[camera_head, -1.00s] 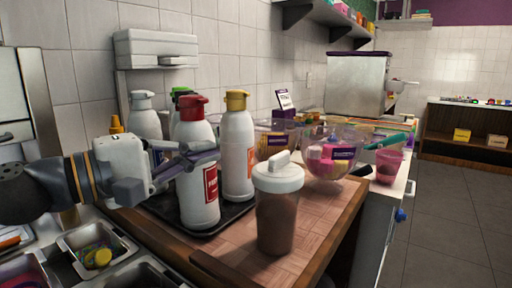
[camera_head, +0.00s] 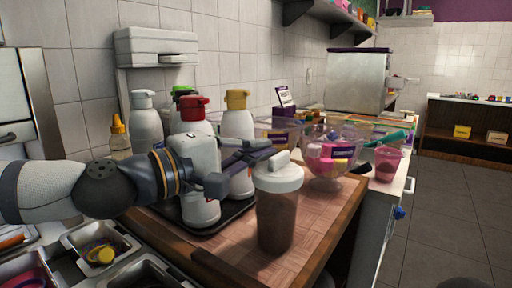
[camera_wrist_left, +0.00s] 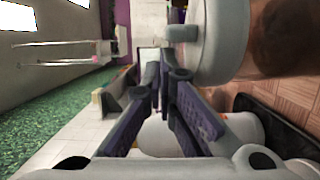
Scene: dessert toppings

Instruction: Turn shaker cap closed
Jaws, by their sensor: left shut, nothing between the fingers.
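The shaker stands upright on the wooden counter, with a brown, see-through body (camera_head: 276,222) and a white cap (camera_head: 279,178) that has a raised spout lid on top. My left gripper (camera_head: 264,150) is shut and empty, its fingers pointing right, just left of the cap in the head view. In the left wrist view the closed fingers (camera_wrist_left: 164,75) lie beside the white cap (camera_wrist_left: 218,42), which fills the upper right. I cannot tell whether the fingertips touch the cap. My right gripper is not in view.
White bottles with red (camera_head: 195,103) and yellow (camera_head: 237,99) tops stand on a black tray (camera_head: 236,214) behind my left arm. A glass bowl (camera_head: 334,180) with pink contents and a pink cup (camera_head: 387,165) stand right of the shaker. Metal bins (camera_head: 100,240) lie front left.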

